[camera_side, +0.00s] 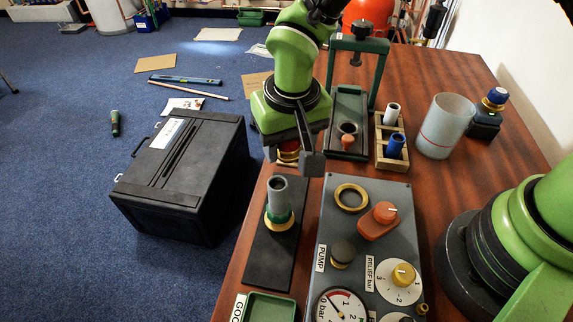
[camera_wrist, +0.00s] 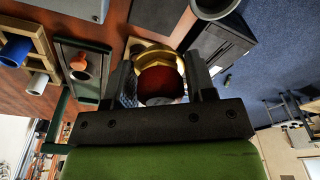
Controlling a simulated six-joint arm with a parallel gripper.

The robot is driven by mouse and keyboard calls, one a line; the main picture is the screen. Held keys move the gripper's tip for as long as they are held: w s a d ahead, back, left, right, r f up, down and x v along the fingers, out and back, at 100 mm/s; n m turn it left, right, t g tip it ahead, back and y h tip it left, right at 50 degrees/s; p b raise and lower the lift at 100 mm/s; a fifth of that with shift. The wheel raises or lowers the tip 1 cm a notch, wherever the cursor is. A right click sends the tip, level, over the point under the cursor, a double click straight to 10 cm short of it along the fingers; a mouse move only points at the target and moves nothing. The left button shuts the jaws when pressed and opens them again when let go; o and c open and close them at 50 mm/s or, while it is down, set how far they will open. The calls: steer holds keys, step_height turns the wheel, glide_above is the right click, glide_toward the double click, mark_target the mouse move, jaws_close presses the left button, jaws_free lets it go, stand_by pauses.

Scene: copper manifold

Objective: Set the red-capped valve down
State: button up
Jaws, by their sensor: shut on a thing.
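The red-capped valve (camera_wrist: 160,80), with a brass body and a dark red cap, sits between the two black fingers of my gripper (camera_wrist: 160,72) in the wrist view. In the side view my gripper (camera_side: 291,160) is shut on the valve (camera_side: 288,152), which shows only in part behind a finger. It is near the left edge of the wooden table, behind the grey pipe stub (camera_side: 278,192) standing in a green and brass fitting on a black plate (camera_side: 265,255). I cannot tell whether the valve touches anything below.
A grey panel (camera_side: 335,255) with knobs, gauge and brass ring (camera_side: 352,197) lies front right. A green tray (camera_side: 268,308) is at the front. A green press frame (camera_side: 373,75), wooden rack (camera_side: 378,150) and clear cylinder (camera_side: 444,125) stand behind. A black case (camera_side: 180,180) sits left, off the table.

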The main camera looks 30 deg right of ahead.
steer(key=r, duration=0.7)
steer(key=shift+s+a, duration=0.15)
steer(key=shift+a, duration=0.1)
glide_above(268, 263)
steer(key=f, duration=1)
steer(key=shift+s+f, duration=0.2)
steer(key=shift+f, duration=2.45)
steer(key=shift+f, duration=0.1)
steer(key=o, duration=1)
steer(key=shift+c, duration=0.2)
